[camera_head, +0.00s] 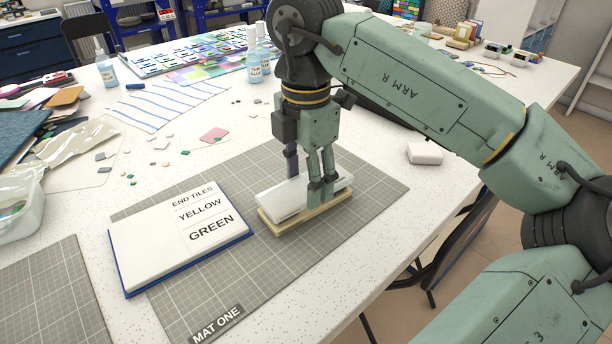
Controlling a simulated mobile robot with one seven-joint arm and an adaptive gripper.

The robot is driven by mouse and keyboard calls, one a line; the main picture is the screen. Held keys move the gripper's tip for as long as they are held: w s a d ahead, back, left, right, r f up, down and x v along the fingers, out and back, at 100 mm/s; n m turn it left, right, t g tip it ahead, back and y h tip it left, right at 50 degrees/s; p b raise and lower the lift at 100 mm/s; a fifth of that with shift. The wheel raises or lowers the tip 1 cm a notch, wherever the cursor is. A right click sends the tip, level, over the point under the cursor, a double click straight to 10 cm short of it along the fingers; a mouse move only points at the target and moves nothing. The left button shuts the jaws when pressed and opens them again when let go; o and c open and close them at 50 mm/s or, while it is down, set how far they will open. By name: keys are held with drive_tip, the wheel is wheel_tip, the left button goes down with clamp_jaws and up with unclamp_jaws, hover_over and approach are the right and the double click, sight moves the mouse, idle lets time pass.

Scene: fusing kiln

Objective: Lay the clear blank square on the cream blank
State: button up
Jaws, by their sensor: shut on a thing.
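My gripper (322,186) points down over the grey mat labelled MAT ONE (378,196). It is shut on the clear blank square (280,203), a pale, whitish slab that looks slightly tilted. The cream blank (284,228) lies on the mat right below it, with its front edge showing. The square covers most of the cream blank's top. I cannot tell whether the two touch. The fingers hide part of the square's right side.
An open book (150,252) reading END TILES, YELLOW, GREEN lies left on the mat. A white block (425,153) sits to the right near the table edge. Glass scraps, a pink piece (214,135) and bottles (257,65) lie or stand farther back. A second mat (45,300) is at front left.

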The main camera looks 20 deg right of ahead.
drive_tip(key=o, duration=1.5)
drive_tip(key=shift+r+p, duration=3.9)
drive_tip(key=shift+r, duration=2.55)
